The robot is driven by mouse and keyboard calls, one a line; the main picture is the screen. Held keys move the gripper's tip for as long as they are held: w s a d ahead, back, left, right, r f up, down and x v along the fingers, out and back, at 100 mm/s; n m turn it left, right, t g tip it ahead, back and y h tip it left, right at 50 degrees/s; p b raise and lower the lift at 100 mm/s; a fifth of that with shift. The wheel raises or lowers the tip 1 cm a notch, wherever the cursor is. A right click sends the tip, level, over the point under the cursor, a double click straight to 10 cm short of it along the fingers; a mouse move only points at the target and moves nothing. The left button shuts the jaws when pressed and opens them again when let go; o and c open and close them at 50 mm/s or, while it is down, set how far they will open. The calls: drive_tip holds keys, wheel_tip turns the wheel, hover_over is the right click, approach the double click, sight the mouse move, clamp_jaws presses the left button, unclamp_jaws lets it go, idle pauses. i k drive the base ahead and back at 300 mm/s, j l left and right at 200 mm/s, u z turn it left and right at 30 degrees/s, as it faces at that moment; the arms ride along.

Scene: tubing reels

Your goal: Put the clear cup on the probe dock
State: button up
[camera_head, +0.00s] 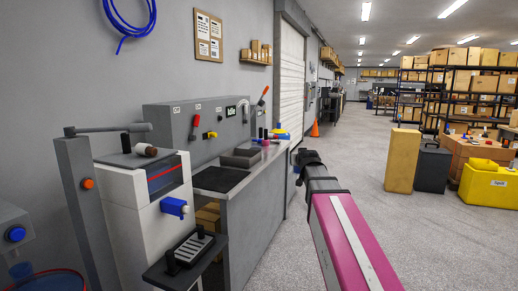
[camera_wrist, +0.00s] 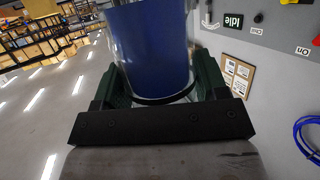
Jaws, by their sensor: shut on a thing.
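My gripper (camera_wrist: 158,82) is shut on a cup (camera_wrist: 150,45) in the wrist view. The cup is see-through at its edges and deep blue inside, and its body lies between the two dark green fingers. In the head view my gripper (camera_head: 308,158) is beside the right end of the grey bench, in front of the shutter door. The cup is mostly hidden behind the arm there. I cannot tell for sure which thing is the probe dock. A grey panel with a small Idle screen (camera_head: 231,111) stands behind the bench (camera_head: 254,176).
A white machine (camera_head: 150,215) with a slotted tray (camera_head: 190,250) stands at the left. Boxes and a yellow bin (camera_head: 490,188) stand at the right. The middle floor is clear.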

sight(256, 149)
drive_tip(key=i+l, duration=0.25)
drive_tip(key=i, duration=0.25)
drive_tip(key=i+l, duration=0.25)
drive_tip(key=i, duration=0.25)
drive_tip(key=i+l, duration=0.2)
drive_tip(key=i, duration=0.3)
drive_tip(key=i+l, duration=0.25)
drive_tip(key=i, duration=0.25)
drive_tip(key=i+l, duration=0.25)
drive_tip(key=i, duration=0.25)
